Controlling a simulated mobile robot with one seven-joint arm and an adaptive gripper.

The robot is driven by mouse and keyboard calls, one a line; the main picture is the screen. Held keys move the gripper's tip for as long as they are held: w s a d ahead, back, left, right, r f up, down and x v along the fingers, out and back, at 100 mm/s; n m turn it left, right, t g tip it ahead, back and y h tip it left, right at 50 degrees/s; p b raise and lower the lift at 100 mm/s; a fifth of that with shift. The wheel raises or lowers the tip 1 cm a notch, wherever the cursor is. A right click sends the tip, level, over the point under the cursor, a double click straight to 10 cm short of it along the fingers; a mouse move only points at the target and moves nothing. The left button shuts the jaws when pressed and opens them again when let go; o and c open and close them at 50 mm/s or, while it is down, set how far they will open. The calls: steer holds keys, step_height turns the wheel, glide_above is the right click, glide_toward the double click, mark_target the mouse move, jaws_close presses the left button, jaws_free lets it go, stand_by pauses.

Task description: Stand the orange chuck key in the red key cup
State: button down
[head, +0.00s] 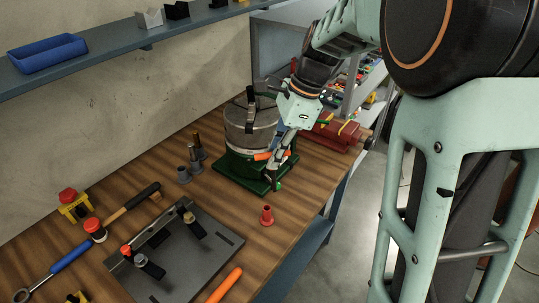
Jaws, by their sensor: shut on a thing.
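The orange chuck key (261,156) is in my gripper (275,153). Its orange part sticks out to the left of the fingers, and the fingers hide part of it. My gripper points down and is shut on it, in front of the grey drum on the green base. The red key cup (266,215) stands upright on the wooden bench, near its right edge. It is below and slightly left of my gripper in the picture, and apart from it. The inside of the cup is too small to make out.
The grey drum (248,128) on its green base (228,170) stands behind the cup. A dark plate (185,272) with upright holders lies front left. An orange handle (226,284) lies at the front. A red machine part (330,133) is at the back right. Bare wood surrounds the cup.

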steer(key=shift+s+a+r+y, duration=0.3)
steer(key=shift+s+a+r, duration=0.25)
steer(key=shift+s+a, duration=0.25)
step_height(320, 180, down, 5)
steer(key=b, duration=0.5)
steer(key=shift+r, duration=0.2)
steer(key=shift+d+r+p, duration=0.1)
steer(key=shift+p, duration=0.6)
steer(key=shift+f, duration=0.4)
stand_by(0.6)
steer(key=shift+f+b, duration=1.7)
steer(key=shift+f, duration=1.25)
stand_by(1.6)
